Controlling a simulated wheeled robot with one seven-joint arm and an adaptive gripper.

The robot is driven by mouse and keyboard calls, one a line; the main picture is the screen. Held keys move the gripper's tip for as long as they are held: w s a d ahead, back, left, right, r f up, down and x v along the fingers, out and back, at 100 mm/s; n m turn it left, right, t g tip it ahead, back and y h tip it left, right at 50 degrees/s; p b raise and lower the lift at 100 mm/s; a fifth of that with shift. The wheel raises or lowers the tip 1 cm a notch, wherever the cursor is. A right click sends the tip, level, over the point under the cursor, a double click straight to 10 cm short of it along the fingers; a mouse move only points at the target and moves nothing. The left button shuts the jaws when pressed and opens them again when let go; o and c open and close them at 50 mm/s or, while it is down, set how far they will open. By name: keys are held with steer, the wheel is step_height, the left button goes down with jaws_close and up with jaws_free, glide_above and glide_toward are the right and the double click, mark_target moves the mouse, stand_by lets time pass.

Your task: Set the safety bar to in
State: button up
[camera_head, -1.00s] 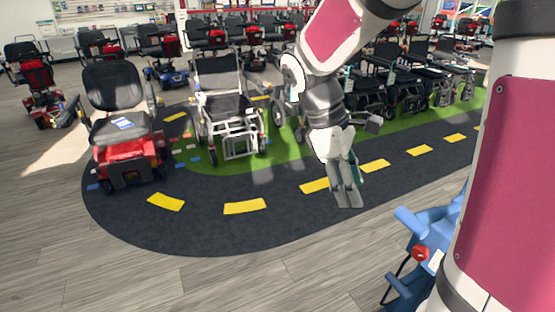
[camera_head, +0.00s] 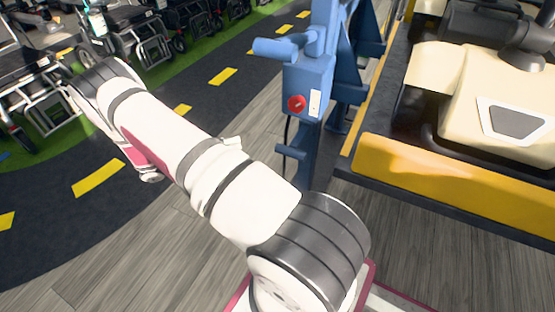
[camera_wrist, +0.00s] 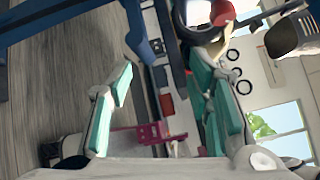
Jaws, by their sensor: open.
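I cannot single out the safety bar with certainty. A blue post with a box (camera_head: 308,85) stands in the middle of the head view, with a red round knob (camera_head: 296,104) and a white label on its front. A short blue bar (camera_head: 272,47) sticks out to the left from its top. My gripper (camera_wrist: 163,70) shows in the wrist view, with its two teal-padded fingers apart and nothing gripped. Blue bars (camera_wrist: 137,30) cross the top of that view beyond the fingers. In the head view my arm stretches to the upper left, and the gripper cannot be made out.
A yellow and cream machine (camera_head: 450,180) stands close to the right of the blue post. Wheelchairs (camera_head: 140,35) line the upper left on a green strip. A dark track with yellow dashes (camera_head: 97,178) runs past them. Wooden floor (camera_head: 150,255) is clear at the lower left.

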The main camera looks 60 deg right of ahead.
mark_target(280, 148)
step_height(280, 148, down, 6)
steer(key=s+d+n+h+b, duration=0.1)
steer(key=d+n+h+b, duration=0.1)
steer(key=x, duration=0.4)
steer(key=b+x, duration=0.1)
steer(key=x, duration=0.3)
steer(key=b+x, duration=0.1)
steer(key=x, duration=0.4)
steer(key=shift+s+a+r, duration=0.2)
steer(key=shift+a+r, duration=0.05)
steer(key=shift+a, duration=0.05)
jaws_close()
